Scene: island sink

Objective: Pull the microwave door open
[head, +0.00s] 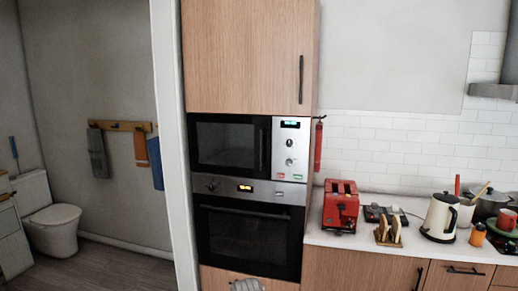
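The microwave (290,150) is built into a tall wooden cabinet left of the counter, in the middle of the head view. Its dark glass door (225,143) looks shut and flush with the front. A dark vertical handle (262,147) runs along the door's right side, beside the silver control panel with its lit display and two knobs. A small grey rounded part shows at the bottom edge below the oven; it may be part of my arm. I see no gripper fingers, and nothing touches the microwave door.
An oven (248,235) with a horizontal handle sits directly below the microwave. A wooden cabinet door (245,55) is above. On the counter to the right stand a red toaster (341,205), a toast rack (388,232) and a kettle (438,217). A white wall edge (171,130) borders the left.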

